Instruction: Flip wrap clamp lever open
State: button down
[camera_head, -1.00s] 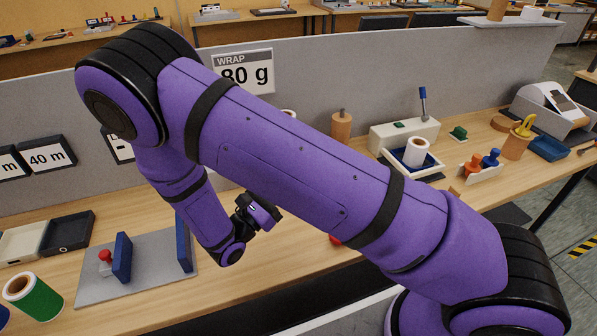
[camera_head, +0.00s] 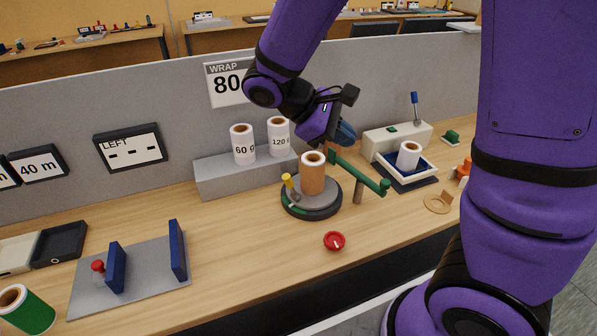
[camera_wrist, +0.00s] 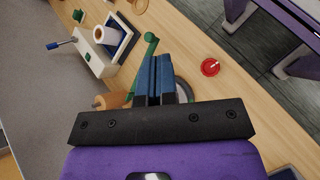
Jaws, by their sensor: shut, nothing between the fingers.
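A dark round turntable (camera_head: 312,213) stands on the bench with a brown roll (camera_head: 313,178) upright on it. A short yellow-knobbed lever (camera_head: 288,182) with a green piece at its foot is at its left side. A green bar (camera_head: 365,174) slants beside the roll, with a round knob at its right end. I cannot tell for sure which is the wrap clamp lever. My gripper (camera_head: 345,134) is above and behind the roll, near the bar's upper end. In the wrist view its blue fingers (camera_wrist: 157,72) are together and empty, with the green bar (camera_wrist: 146,50) beyond them.
A grey stand with white rolls (camera_head: 243,145) is left of the turntable. A red knob (camera_head: 334,241) lies in front. A white box with a blue lever (camera_head: 415,107) and a tray with a white roll (camera_head: 408,155) are right.

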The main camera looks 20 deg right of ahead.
jog(key=s+d+r+m+t+y, duration=0.3)
jog(key=s+r+m+y, duration=0.25)
jog(key=s+r, duration=0.2)
jog(key=w+d+r+m+t+y, duration=0.2)
jog(key=w+d+r+m+t, duration=0.1)
jog(key=w+d+r+t, duration=0.15)
jog(key=w+d+f+t, duration=0.1)
jog(key=w+f+t, duration=0.15)
jog(key=w, duration=0.45)
jog(key=w+f+t, duration=0.2)
jog(key=w+f, duration=0.1)
jog(key=w, duration=0.4)
jog(key=n+g+y, duration=0.3)
jog(key=g+y, duration=0.2)
jog(key=y, duration=0.3)
send_near(292, 187)
jog(key=shift+h, duration=0.25)
jog(key=w+a+f, duration=0.1)
jog(key=w, duration=0.1)
jog(key=w+a+f, duration=0.1)
jog(key=f, duration=0.1)
jog(key=shift+w+a+f, duration=0.35)
jog(key=shift+w, duration=0.05)
